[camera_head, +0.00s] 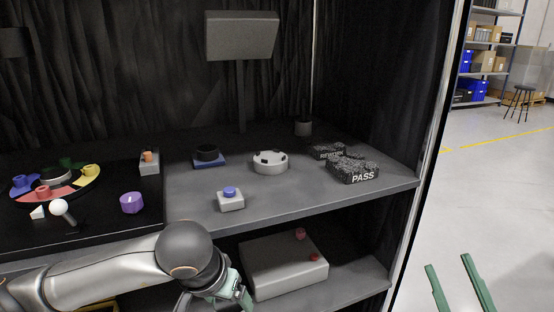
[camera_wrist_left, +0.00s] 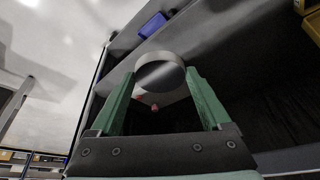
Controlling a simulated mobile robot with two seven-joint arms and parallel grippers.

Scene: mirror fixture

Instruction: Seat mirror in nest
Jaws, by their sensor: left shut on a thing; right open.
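My left gripper (camera_head: 238,293) is low in front of the shelf in the head view. In the left wrist view its green fingers (camera_wrist_left: 162,82) are shut on a round, grey, shiny disc, the mirror (camera_wrist_left: 160,70). The mirror is hidden in the head view. A white round fixture with black pads, which looks like the nest (camera_head: 270,164), stands on the upper shelf, above and apart from the left gripper. My right gripper (camera_head: 459,288) is open and empty at the lower right, off the shelf.
The upper shelf (camera_head: 300,200) also holds a blue-button box (camera_head: 230,199), a black disc on a blue base (camera_head: 207,157) and PASS (camera_head: 353,170) and REWORK (camera_head: 330,151) trays. A grey box with red knobs (camera_head: 283,265) sits below. A dark screen (camera_head: 242,36) stands behind.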

